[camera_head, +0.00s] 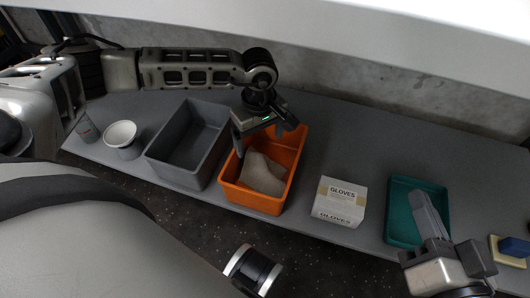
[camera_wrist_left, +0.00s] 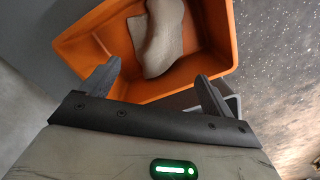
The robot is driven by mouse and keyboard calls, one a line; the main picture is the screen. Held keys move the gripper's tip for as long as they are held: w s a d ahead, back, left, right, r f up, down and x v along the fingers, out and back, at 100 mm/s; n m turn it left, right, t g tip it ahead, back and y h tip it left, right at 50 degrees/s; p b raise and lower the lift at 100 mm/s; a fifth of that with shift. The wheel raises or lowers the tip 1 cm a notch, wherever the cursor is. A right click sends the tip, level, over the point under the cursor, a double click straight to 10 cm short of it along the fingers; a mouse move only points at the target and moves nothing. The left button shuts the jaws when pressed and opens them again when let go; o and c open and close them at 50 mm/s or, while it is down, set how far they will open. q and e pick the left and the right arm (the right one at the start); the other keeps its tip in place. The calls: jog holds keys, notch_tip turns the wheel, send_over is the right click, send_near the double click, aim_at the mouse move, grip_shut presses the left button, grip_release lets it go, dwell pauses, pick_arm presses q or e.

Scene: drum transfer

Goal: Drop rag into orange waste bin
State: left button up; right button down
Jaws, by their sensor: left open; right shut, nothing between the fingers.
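The orange waste bin (camera_head: 283,188) stands in the middle of the table, just right of the grey bin. A beige rag (camera_head: 262,175) lies inside it, folded against the inner wall. My left gripper (camera_head: 258,138) is above the bin's back part, open and empty. The left wrist view shows its two fingers (camera_wrist_left: 158,85) spread apart, with the rag (camera_wrist_left: 160,40) beyond them inside the orange bin (camera_wrist_left: 95,45). My right gripper (camera_head: 432,235) is shut and empty at the lower right, over the teal tray's front part.
A grey bin (camera_head: 165,157) stands directly left of the orange one. A white cup (camera_head: 121,136) and a small grey can (camera_head: 86,127) are further left. A gloves box (camera_head: 339,201) and a teal tray (camera_head: 397,230) are to the right. A blue block on a yellowish pad (camera_head: 497,246) lies at the far right.

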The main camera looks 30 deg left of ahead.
pick_arm(q)
notch_tip(320, 180, up, 5)
jog(key=p, duration=0.3)
jog(key=shift+f, duration=0.1)
